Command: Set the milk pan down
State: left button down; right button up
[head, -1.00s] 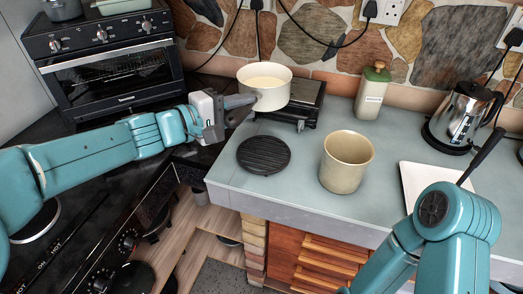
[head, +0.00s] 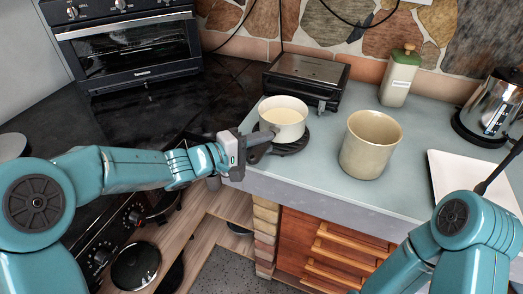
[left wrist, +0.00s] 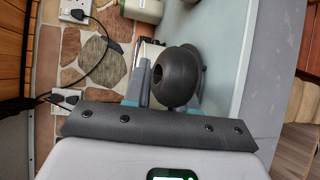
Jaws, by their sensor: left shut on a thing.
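The cream milk pan (head: 284,122), with pale milk in it, is upright over the black round trivet (head: 293,148) near the counter's left edge. The pan hides most of the trivet; I cannot tell whether its base touches it or is just above. My left gripper (head: 250,148) is shut on the pan's dark handle (head: 261,138). In the left wrist view the handle's rounded end (left wrist: 177,78) sits between the fingers. My right gripper is out of view; only its arm shows at the lower right.
A wide cream pot (head: 370,148) stands close to the right of the pan. A black-sided grill (head: 308,78) is behind it. A green-lidded canister (head: 400,78), a kettle (head: 490,108) and a white board (head: 463,180) are farther right.

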pick_arm(q)
jog(key=shift+w+f, duration=0.2)
jog(key=shift+f, duration=0.55)
jog(key=shift+s+r, duration=0.1)
jog(key=shift+s, duration=0.05)
jog(key=c, duration=0.9)
grip_release()
jog(key=shift+f, duration=0.25)
jog(key=shift+r, duration=0.1)
